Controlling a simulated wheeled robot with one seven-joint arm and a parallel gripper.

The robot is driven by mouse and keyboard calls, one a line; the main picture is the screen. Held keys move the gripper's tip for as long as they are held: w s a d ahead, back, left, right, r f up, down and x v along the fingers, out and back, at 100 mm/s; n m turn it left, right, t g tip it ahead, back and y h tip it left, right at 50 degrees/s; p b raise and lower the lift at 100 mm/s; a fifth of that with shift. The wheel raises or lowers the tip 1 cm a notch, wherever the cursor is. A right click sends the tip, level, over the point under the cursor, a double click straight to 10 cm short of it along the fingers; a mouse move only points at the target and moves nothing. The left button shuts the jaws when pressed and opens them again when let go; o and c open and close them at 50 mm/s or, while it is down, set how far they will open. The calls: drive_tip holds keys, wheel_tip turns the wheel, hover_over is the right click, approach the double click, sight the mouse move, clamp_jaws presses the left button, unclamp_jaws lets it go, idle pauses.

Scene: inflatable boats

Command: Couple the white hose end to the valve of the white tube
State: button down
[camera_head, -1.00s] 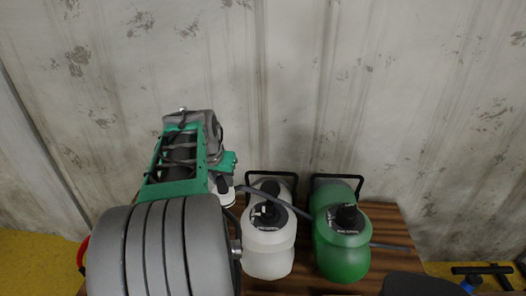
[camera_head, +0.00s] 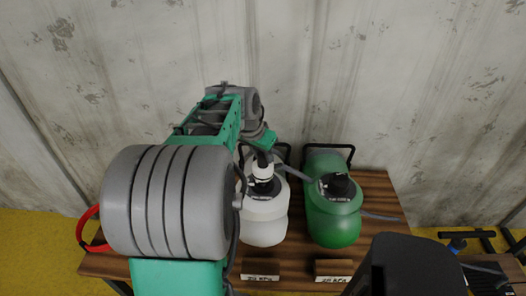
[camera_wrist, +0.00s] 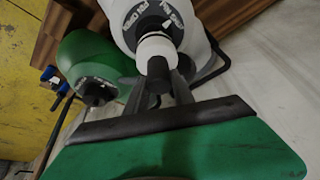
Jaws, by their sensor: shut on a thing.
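The white tube (camera_head: 264,228) stands upright on the wooden table, with a dark round valve (camera_head: 262,187) on top. The white hose end (camera_head: 262,171) is right over that valve in the head view. In the wrist view, the white hose end (camera_wrist: 156,50) lies in line with the valve of the white tube (camera_wrist: 188,24); I cannot tell whether it is seated or just above. My gripper (camera_wrist: 158,88) is shut on the dark part behind the white collar. In the head view my arm partly hides the gripper and tube.
A green tube (camera_head: 332,222) with a black-topped valve stands to the right; a grey hose crosses near it. Two label plates, one left (camera_head: 260,277) and one right (camera_head: 333,271), sit at the table's front edge. A corrugated wall (camera_head: 400,90) rises close behind.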

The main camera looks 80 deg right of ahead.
sight(262, 166)
drive_tip(key=shift+a, duration=0.15)
idle(0.5)
drive_tip(key=shift+f+b, duration=1.05)
drive_tip(key=shift+f, duration=0.2)
drive_tip(key=shift+f+b, duration=0.35)
drive_tip(key=shift+f, duration=0.05)
drive_tip(key=shift+f+b, duration=0.65)
drive_tip(key=shift+f, duration=0.2)
idle(0.4)
